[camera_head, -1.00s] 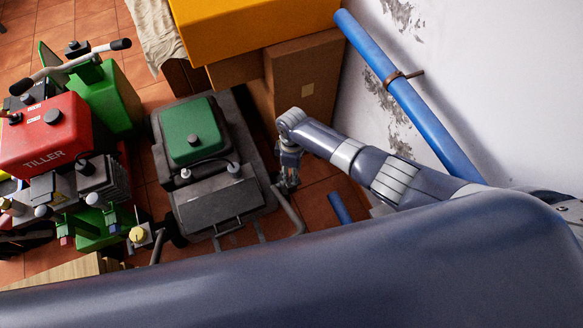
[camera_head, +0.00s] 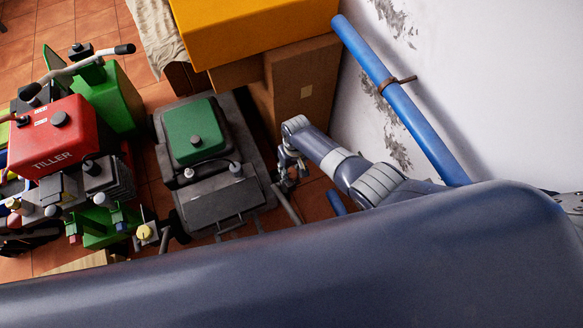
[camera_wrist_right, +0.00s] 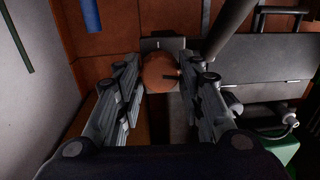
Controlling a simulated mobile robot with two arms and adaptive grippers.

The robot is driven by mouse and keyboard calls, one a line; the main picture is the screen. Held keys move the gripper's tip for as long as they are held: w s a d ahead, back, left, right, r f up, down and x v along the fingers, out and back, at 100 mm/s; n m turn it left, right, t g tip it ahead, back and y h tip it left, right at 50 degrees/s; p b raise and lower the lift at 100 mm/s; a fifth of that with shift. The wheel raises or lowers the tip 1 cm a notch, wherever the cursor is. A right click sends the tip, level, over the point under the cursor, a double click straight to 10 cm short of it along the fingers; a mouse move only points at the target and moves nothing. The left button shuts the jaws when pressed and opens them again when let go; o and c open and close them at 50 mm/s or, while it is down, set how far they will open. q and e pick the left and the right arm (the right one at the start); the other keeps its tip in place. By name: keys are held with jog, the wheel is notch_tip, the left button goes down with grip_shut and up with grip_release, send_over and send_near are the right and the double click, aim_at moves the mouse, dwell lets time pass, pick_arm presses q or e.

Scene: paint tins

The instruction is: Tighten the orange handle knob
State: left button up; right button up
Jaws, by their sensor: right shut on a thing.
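The round orange handle knob (camera_wrist_right: 158,72) shows in the right wrist view, between the two fingers of my right gripper (camera_head: 290,176). The fingers press on it from both sides, and a small dark bar shows at its right edge. In the head view the right gripper is at the right side of the grey machine with a green tank (camera_head: 195,135), by its tubular handle (camera_head: 287,205). The knob is too small or hidden to make out there. My left gripper is in no view.
A red tiller (camera_head: 55,140) and other machines crowd the left. Cardboard boxes (camera_head: 305,85) and a yellow box (camera_head: 250,25) stand behind the gripper. A blue pipe (camera_head: 400,95) leans along the white wall at right. My own blue arm link covers the bottom.

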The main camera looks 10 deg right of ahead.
aim_at(294, 172)
jog(key=shift+m+p, duration=0.5)
jog(key=shift+m, duration=1.4)
jog(key=o, duration=1.1)
jog(key=shift+c, duration=0.2)
jog(key=shift+r, duration=0.1)
notch_tip(294, 172, up, 12)
jog(key=shift+d, duration=0.45)
